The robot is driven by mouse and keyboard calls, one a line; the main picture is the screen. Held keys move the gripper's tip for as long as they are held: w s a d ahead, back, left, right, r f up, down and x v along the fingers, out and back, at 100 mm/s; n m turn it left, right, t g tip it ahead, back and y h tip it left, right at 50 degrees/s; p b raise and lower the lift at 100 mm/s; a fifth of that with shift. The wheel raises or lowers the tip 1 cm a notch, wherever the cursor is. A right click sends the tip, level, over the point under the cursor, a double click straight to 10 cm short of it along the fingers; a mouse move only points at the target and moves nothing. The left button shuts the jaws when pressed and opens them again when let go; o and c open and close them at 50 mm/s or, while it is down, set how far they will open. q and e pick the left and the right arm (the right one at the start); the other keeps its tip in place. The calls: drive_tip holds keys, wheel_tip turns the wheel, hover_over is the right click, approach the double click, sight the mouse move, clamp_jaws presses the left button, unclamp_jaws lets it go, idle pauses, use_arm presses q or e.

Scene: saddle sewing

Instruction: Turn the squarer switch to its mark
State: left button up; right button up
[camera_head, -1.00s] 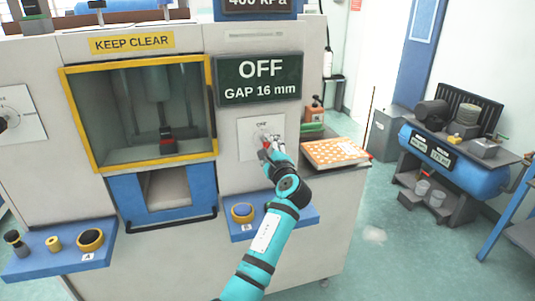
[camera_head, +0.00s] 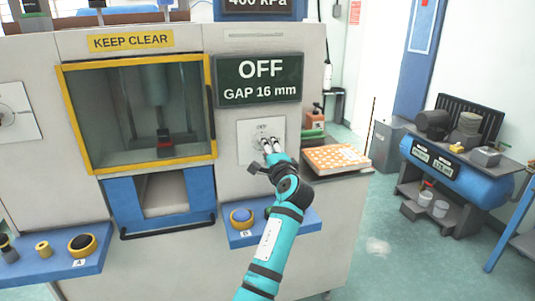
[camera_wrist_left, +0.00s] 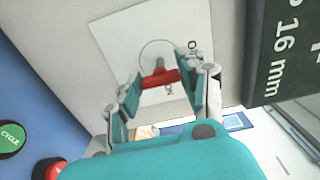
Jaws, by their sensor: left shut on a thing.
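The switch plate (camera_head: 246,150) is a white square on the machine front, below the dark display (camera_head: 258,80) reading OFF and GAP 16 mm. My left gripper (camera_head: 270,143) is at this plate and covers most of the switch in the head view. In the left wrist view, the red switch handle (camera_wrist_left: 158,77) sits between the fingers of my left gripper (camera_wrist_left: 160,82), which is shut on it. The plate (camera_wrist_left: 120,40) shows there with OFF and ON lettering and part of a circle around the handle. The exact mark is unclear. My right gripper is out of view.
A blue shelf (camera_head: 245,238) with a blue button is below my left gripper. Another shelf (camera_head: 60,262) is at lower left. A second knob plate (camera_head: 22,118) is at the left edge. An orange patterned stack (camera_head: 335,158) lies right of the machine. A blue compressor (camera_head: 455,165) stands farther right.

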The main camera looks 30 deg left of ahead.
use_arm(q)
drive_tip(key=shift+f, duration=0.1)
idle(0.3)
drive_tip(key=o, duration=1.2)
drive_tip(key=shift+c, duration=0.2)
drive_tip(key=v, duration=1.2)
drive_tip(key=shift+s, duration=0.1)
